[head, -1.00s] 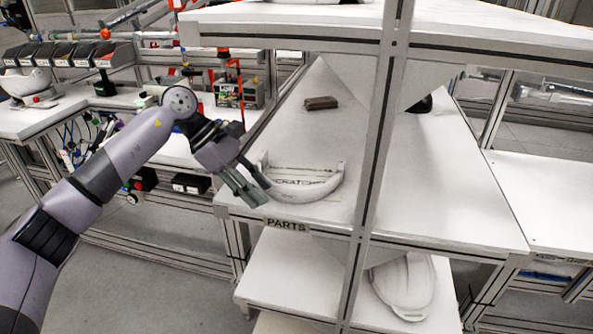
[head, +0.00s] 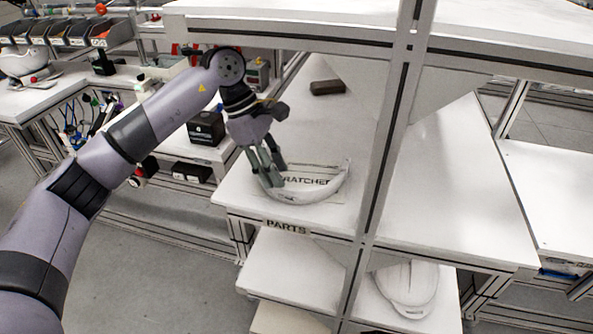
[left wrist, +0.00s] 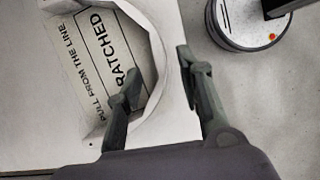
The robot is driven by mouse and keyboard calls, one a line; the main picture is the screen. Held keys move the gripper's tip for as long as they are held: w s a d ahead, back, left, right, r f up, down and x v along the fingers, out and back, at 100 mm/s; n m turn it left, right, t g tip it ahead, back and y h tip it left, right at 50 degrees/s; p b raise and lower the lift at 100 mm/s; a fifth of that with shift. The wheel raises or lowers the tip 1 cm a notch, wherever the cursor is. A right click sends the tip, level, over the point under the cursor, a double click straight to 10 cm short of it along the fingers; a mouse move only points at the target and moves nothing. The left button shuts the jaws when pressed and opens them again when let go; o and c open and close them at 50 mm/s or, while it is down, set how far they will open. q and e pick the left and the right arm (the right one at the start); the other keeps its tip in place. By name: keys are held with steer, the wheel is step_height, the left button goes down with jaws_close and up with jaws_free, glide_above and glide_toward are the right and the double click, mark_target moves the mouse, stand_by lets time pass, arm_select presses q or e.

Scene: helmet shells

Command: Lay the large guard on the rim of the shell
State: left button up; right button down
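The large guard, a white curved band (head: 322,192), lies on the shelf above the PARTS label, near its front edge. It also shows in the left wrist view (left wrist: 160,62). My left gripper (head: 273,183) is at the guard's left part. In the left wrist view my left gripper (left wrist: 158,70) is open, one finger inside the curve and the other outside, with the band between them. I cannot tell if they touch it. A white helmet shell (head: 22,62) sits on the far left bench. Another white shell (head: 408,283) is on the lower shelf. My right gripper is out of view.
A printed card (head: 310,172) lies inside the guard's curve. A dark brown block (head: 327,87) lies farther back on the shelf. A metal upright (head: 385,150) stands right of the guard, and a higher shelf (head: 300,28) overhangs behind. Dark bins line the left bench.

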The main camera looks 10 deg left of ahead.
mark_target(285, 188)
arm_select(q)
steer(key=shift+s+d, duration=0.1)
steer(key=shift+d, duration=0.1)
steer(key=shift+d+f, duration=0.15)
steer(key=shift+f, duration=0.25)
steer(key=p+x, duration=0.1)
steer(key=x, duration=0.2)
steer(key=shift+d+f, duration=0.1)
steer(key=shift+f, duration=0.15)
steer(key=shift+d+f, duration=0.1)
steer(key=shift+f, duration=0.15)
jaws_close()
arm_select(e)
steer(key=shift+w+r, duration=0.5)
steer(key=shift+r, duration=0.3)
